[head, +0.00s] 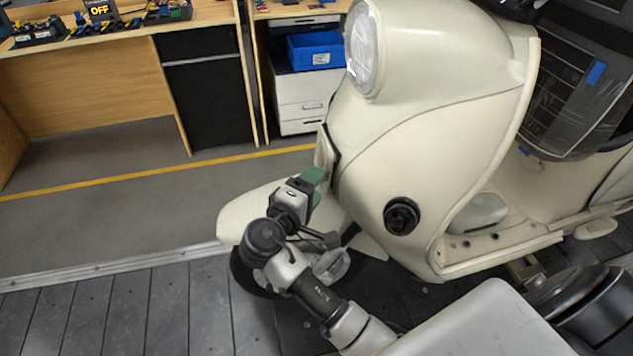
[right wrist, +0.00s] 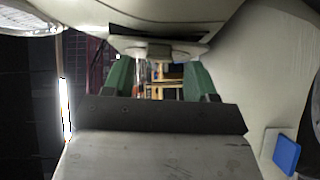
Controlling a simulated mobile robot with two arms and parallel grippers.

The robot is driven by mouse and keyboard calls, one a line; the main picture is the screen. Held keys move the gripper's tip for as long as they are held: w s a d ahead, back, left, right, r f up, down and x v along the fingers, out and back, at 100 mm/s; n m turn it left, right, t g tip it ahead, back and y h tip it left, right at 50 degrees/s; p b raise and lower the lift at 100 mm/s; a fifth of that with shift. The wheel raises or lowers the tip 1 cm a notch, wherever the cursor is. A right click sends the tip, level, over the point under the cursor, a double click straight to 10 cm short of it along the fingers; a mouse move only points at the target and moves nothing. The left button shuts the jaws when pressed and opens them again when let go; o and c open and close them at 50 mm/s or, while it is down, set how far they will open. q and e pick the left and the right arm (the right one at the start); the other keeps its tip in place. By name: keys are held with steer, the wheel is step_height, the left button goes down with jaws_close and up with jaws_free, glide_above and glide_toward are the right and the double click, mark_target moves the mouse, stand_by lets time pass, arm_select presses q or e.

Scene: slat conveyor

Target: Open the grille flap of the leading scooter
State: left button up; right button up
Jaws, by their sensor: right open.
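The cream scooter (head: 430,120) stands on the slat conveyor with its round headlight toward the left. A narrow cream piece at its front, which looks like the grille flap (head: 322,150), has a dark gap between it and the body. My right gripper (head: 314,176) is open, its green fingertips just below this piece. In the right wrist view the two green fingers (right wrist: 160,75) stand apart, with a cream edge (right wrist: 190,50) and dark slot across their tips. I cannot tell whether they touch it. My left gripper is not in view.
The front mudguard (head: 245,207) lies close beside my right gripper. A workbench (head: 110,35) with tools and a drawer unit (head: 300,95) with a blue bin (head: 316,52) stand beyond the yellow floor line. The floor (head: 110,225) at the left is clear.

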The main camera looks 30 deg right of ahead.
steer(key=shift+x, duration=1)
jaws_close()
